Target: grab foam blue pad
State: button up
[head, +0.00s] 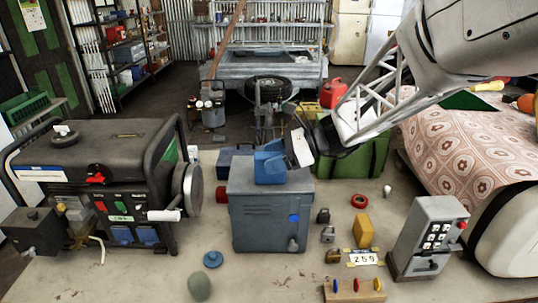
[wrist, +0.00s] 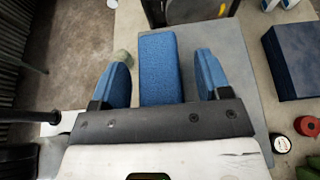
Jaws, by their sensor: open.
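The foam blue pad (wrist: 160,65) is a long, speckled blue block in the wrist view. It lies on the flat grey top of a metal box (wrist: 232,65). My gripper (wrist: 161,72) is open, with one blue-padded finger on each side of the pad and a visible gap on both sides. In the head view, my gripper (head: 268,160) reaches in from the right over the grey-blue metal box (head: 262,222). The blue of the finger and the blue of the pad run together there, so I cannot separate them clearly.
A generator (head: 110,180) stands left of the metal box. A dark blue box (head: 232,159) is behind it. Padlocks, a yellow block (head: 363,231) and a grey keypad box (head: 428,237) are on its right. A rounded stone (head: 199,287) lies in front.

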dwell(0.3)
jog(key=c, duration=1)
jog(key=shift+r, duration=0.15)
jog(key=shift+r, duration=0.5)
jog(key=shift+s+d+r, duration=0.1)
jog(key=shift+s+r, duration=0.05)
jog(key=shift+r, duration=0.45)
jog(key=shift+s+r, duration=0.1)
jog(key=shift+r, duration=0.5)
jog(key=s+d, duration=0.1)
jog(key=s, duration=0.4)
jog(key=s+d+r, duration=0.1)
jog(key=s, duration=0.4)
jog(key=s+d, duration=0.2)
jog(key=s, duration=0.3)
jog(key=shift+r, duration=0.2)
